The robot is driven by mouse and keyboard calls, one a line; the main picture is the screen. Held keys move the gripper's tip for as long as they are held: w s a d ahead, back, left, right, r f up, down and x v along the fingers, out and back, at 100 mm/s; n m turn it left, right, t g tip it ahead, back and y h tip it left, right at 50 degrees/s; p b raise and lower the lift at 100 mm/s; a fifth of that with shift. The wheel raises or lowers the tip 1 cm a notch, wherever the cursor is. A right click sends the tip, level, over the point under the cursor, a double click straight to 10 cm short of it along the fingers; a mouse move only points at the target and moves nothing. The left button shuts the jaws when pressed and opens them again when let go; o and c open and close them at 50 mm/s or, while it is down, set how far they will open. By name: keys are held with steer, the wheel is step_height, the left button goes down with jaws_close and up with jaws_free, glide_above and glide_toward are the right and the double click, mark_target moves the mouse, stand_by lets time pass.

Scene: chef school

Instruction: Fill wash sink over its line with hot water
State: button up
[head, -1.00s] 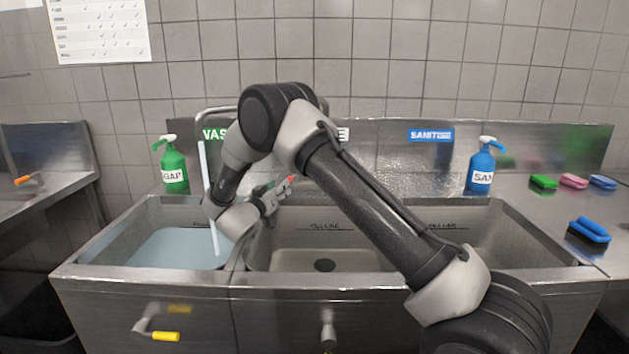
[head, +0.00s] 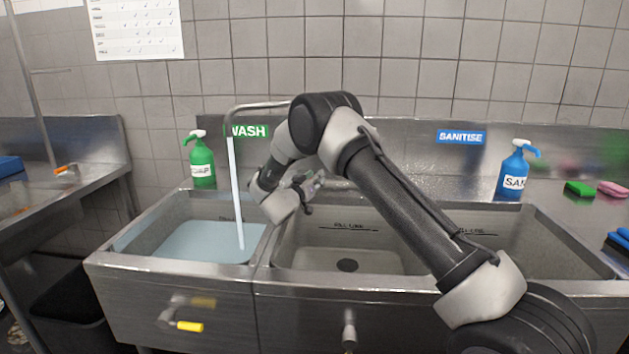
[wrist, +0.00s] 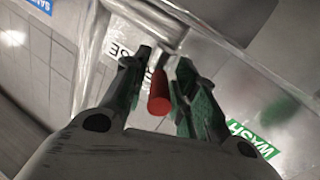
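The wash sink (head: 135,262), the left basin under the green WASH sign (head: 250,131), holds pale blue water (head: 195,240). A white stream falls into it from the metal spout (head: 232,112). My gripper (head: 314,184) is by the back wall, right of the spout. In the wrist view, my gripper (wrist: 160,85) has its green-grey fingers apart, one on each side of a red tap handle (wrist: 158,100), with gaps showing between. Contact deeper in is unclear.
The middle basin (head: 347,264) is empty, with a fill line and drain showing. A SANITISE sign (head: 461,137) marks the right basin, partly behind my arm. A green soap bottle (head: 202,168) and a blue sanitiser bottle (head: 514,168) stand behind. A yellow-handled lever (head: 190,326) is on the front.

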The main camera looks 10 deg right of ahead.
jaws_close()
steer(key=n+t+y, duration=0.1)
steer(key=d+n+y, duration=0.1)
steer(key=shift+s+d+t+y, duration=0.1)
steer(key=shift+s+t+y, duration=0.25)
steer(key=shift+t+y, duration=0.05)
steer(key=shift+s+d+n+t+y, duration=0.15)
steer(key=shift+n+t+y, duration=0.15)
steer(key=shift+n+y, duration=0.35)
steer(key=shift+d+n+t+y, duration=0.15)
steer(key=shift+n+t+y, duration=0.2)
steer(key=shift+y, duration=0.5)
steer(key=shift+o, duration=2.3)
jaws_free()
steer(key=v, duration=1.2)
